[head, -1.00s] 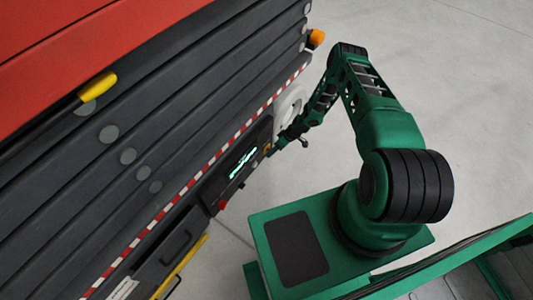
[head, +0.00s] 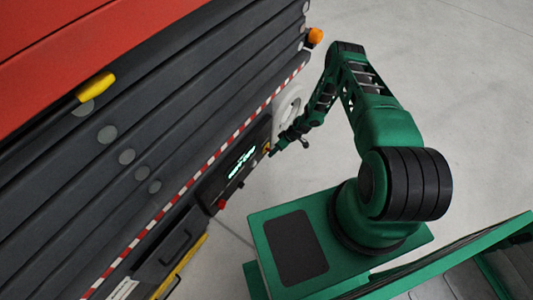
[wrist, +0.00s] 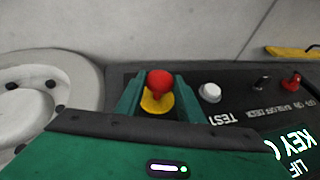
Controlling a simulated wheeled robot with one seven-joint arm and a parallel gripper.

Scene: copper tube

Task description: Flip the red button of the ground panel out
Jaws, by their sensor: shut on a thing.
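The red button (wrist: 160,82) is a round knob on a yellow base (wrist: 157,103) on the dark ground panel (wrist: 228,88). In the wrist view it sits between the two green fingers of my gripper (wrist: 157,88), which are closed around it from the left and right. In the head view my gripper (head: 273,150) reaches the panel (head: 240,160) on the machine's side. There the fingers largely hide the button, and only a small yellow spot shows at their tips.
A white button (wrist: 210,92) marked TEST is right of the red button. A second red control (wrist: 292,80) is farther right. A pale wheel (wrist: 40,100) lies at left. Lit key text (wrist: 292,148) shows on the panel. Open grey floor (head: 450,110) lies behind my arm.

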